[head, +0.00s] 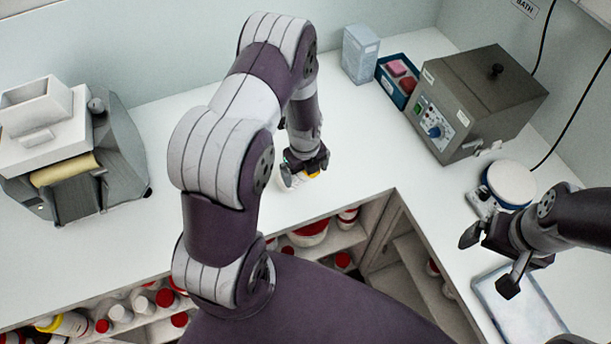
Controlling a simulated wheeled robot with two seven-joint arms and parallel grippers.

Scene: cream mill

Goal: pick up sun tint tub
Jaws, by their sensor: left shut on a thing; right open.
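My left gripper (305,170) is shut on a small tub at the counter's front part, near the inner corner. My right gripper (489,261) is open and empty above the right counter, beside a shallow tray.
The mill (70,150) stands at left. A pale carton (360,53), a blue bin (395,87) with pink items and the grey bath (485,95) stand at the back. A round-topped device (510,183) and the tray (518,305) are right. Shelves below hold several red-capped bottles.

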